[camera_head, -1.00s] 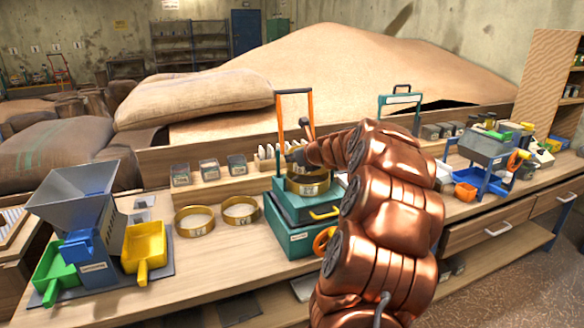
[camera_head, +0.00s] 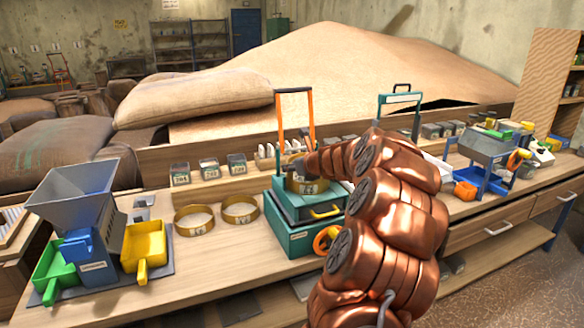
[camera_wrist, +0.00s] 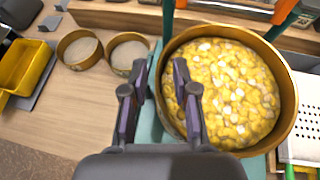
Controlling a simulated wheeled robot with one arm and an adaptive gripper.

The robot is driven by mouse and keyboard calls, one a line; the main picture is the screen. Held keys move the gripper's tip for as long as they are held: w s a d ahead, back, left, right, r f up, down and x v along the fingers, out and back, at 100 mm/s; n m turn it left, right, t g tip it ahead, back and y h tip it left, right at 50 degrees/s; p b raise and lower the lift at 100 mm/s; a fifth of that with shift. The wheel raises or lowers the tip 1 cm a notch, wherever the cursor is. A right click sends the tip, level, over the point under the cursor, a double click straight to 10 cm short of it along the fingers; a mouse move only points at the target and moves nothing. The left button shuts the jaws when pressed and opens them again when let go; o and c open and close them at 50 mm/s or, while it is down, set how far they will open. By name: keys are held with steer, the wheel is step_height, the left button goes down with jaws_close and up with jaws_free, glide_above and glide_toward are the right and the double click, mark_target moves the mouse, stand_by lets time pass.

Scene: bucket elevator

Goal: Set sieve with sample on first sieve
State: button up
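A brass sieve (camera_head: 308,187) sits on top of the teal sieving machine (camera_head: 303,238). In the wrist view the same sieve (camera_wrist: 287,85) is filled with yellow and pale kernels (camera_wrist: 232,85). My gripper (camera_wrist: 157,80) is open at its left rim, one finger outside the ring and the other over the kernels inside; a gap shows between them. In the head view my gripper (camera_head: 298,164) is small and partly hidden by my arm. Two other brass sieves, one on the left (camera_head: 194,230) and one nearer the machine (camera_head: 240,222), lie on the bench.
The machine has an upright frame with an orange post (camera_head: 311,120) close behind the sieve. A blue-grey hopper device (camera_head: 80,190) with green and yellow trays stands at left. Small sample boxes (camera_head: 209,168) line the bench's back. A perforated white tray (camera_wrist: 302,125) is right of the sieve.

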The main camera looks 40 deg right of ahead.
steer(key=shift+r, duration=0.1)
steer(key=shift+s+r, duration=0.1)
steer(key=shift+s, duration=0.05)
steer(key=v, duration=1.1)
steer(key=shift+s+r+b, duration=0.15)
steer(key=shift+s+b, duration=0.15)
steer(key=shift+b, duration=0.05)
steer(key=shift+a, duration=0.2)
